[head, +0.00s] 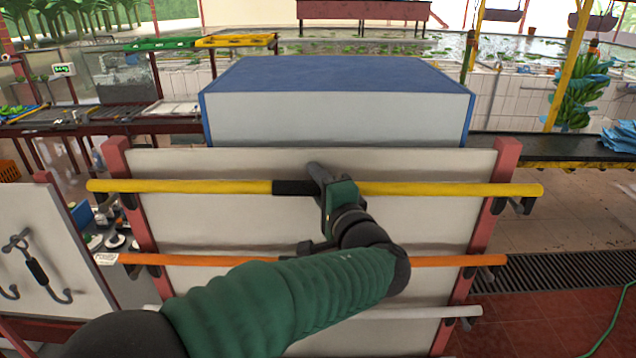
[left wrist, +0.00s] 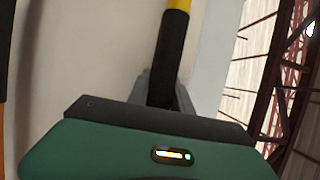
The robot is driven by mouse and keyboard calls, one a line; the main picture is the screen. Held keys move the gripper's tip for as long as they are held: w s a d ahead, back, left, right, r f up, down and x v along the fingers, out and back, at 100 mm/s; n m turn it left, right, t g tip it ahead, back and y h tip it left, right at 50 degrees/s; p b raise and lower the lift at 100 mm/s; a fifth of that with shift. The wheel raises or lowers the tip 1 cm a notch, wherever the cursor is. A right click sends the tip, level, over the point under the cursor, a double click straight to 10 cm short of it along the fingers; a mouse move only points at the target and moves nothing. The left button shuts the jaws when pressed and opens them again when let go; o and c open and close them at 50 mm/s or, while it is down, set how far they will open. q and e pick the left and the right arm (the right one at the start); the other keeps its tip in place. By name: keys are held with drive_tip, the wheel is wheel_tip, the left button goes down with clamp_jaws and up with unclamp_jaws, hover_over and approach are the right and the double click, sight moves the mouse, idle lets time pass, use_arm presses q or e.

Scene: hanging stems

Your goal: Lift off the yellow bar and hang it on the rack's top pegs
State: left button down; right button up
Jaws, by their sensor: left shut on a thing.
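The yellow bar (head: 430,189) runs level across the front of the rack (head: 487,215), near its top, with a black grip section (head: 293,188) near its middle. Its ends lie at dark pegs on the two red posts; I cannot tell whether it rests on them or is just clear. My left gripper (head: 322,180) is shut on the bar at the black section. In the left wrist view the black section (left wrist: 168,70) sits between the fingers, with yellow (left wrist: 178,5) beyond it. My right gripper is not in view.
An orange bar (head: 215,260) hangs below on lower pegs, and a white bar (head: 400,311) below that. A blue-edged white box (head: 335,100) stands behind the rack's panel. A panel with hooks (head: 45,250) stands at the left. Tiled floor is open at the right.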

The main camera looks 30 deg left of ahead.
use_arm(q)
drive_tip(key=shift+f, duration=0.3)
drive_tip(key=c, duration=1.1)
unclamp_jaws()
drive_tip(key=shift+o, duration=0.2)
